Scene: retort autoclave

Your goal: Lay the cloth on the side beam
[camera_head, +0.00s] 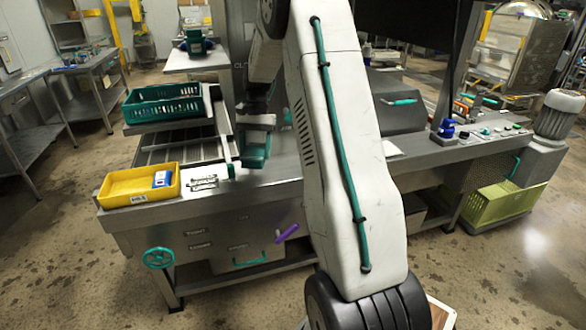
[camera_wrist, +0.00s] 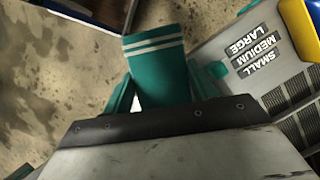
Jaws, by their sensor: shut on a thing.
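The cloth (camera_wrist: 154,58) is teal with two white stripes near its far end. My gripper (camera_wrist: 160,88) is shut on it, with a teal finger on each side in the wrist view. In the head view my gripper (camera_head: 250,158) is over the steel bench (camera_head: 262,192), right of the yellow bin. A teal patch there may be the cloth or a finger. In the wrist view floor shows beyond the cloth, and the bench top with its SMALL, MEDIUM, LARGE label (camera_wrist: 253,53) lies to the right. I cannot tell which bench part is the side beam.
A yellow bin (camera_head: 118,190) holding a blue and white item stands at the bench's left end. A green crate (camera_head: 140,112) stands behind it. A teal handwheel (camera_head: 158,258) and a purple handle (camera_head: 287,233) are on the front. My arm hides the bench's middle.

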